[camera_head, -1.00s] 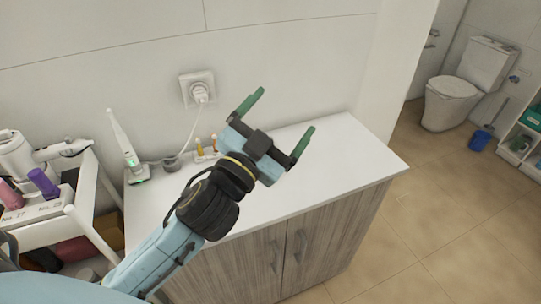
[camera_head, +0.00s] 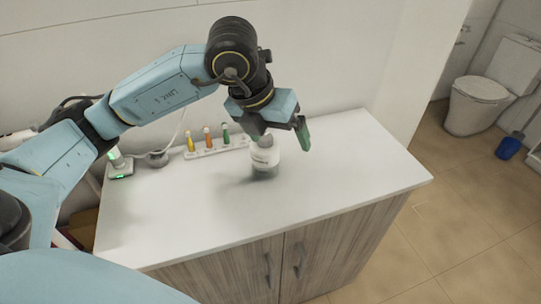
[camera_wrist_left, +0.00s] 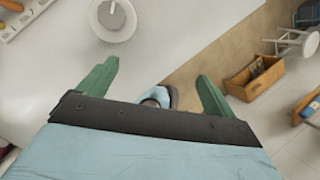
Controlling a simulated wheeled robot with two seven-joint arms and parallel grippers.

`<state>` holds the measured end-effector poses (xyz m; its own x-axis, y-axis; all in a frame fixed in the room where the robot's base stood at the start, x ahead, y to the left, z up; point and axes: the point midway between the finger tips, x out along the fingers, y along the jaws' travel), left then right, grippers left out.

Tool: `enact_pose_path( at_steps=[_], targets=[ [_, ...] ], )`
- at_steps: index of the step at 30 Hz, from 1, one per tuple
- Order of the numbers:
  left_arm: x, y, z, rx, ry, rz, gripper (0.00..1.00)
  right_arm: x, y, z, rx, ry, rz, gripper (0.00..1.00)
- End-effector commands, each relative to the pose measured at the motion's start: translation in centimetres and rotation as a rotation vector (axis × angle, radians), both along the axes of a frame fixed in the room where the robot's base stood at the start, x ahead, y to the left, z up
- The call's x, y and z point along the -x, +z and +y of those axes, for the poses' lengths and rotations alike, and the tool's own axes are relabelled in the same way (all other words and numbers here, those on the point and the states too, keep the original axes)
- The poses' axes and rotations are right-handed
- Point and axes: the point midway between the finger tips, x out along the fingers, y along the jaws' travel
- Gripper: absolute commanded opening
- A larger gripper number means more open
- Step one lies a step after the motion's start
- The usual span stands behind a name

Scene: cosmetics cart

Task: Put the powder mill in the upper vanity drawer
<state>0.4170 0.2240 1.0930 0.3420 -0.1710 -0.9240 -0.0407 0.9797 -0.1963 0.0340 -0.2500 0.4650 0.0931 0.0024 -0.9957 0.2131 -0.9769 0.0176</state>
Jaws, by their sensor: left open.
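A white round jar with dark lettering (camera_head: 265,158), which I take to be the powder mill, stands upright on the white vanity top (camera_head: 335,165). In the left wrist view its round top with a grey knob (camera_wrist_left: 113,16) shows beyond the left-hand fingertip, not between the fingers. My left gripper (camera_head: 280,128) is above and close to the jar, partly covering it in the head view. It is open and empty, with green fingers spread in the wrist view (camera_wrist_left: 158,72). The cabinet's wood-grain front (camera_head: 240,275) looks closed; I cannot make out an upper drawer. My right gripper is not in view.
A rack of coloured vials (camera_head: 210,148) stands behind and left of the jar. A small device with a green light (camera_head: 119,164) is at the counter's left end. The counter's right part is clear. A toilet (camera_head: 487,90) stands far right.

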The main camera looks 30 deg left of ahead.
Motion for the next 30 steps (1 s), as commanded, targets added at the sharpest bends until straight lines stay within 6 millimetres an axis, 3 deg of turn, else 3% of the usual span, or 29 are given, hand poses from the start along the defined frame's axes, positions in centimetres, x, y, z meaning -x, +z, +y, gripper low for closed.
enact_pose_path(
  at_steps=[1, 3, 7, 18, 26, 30],
  targets=[
    [-0.5, 0.3, 2.0, -0.070, 0.059, -0.012, 0.91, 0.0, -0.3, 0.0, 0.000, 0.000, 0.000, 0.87],
    [-0.7, 0.7, 3.9, -0.139, 0.120, -0.019, 0.91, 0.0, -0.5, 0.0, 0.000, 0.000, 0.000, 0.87],
    [-1.0, 0.7, 5.6, -0.200, 0.180, -0.023, 0.91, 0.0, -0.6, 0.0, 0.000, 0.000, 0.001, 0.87],
    [-3.4, -5.2, 6.2, -0.205, 0.183, -0.021, 0.91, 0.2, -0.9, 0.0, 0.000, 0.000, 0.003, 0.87],
    [-4.2, -7.0, 6.4, -0.204, 0.182, -0.022, 0.91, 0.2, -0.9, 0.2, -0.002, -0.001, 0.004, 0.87],
    [-5.2, -8.8, 6.6, -0.204, 0.183, -0.021, 0.91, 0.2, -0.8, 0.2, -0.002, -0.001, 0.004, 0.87]
  ],
)
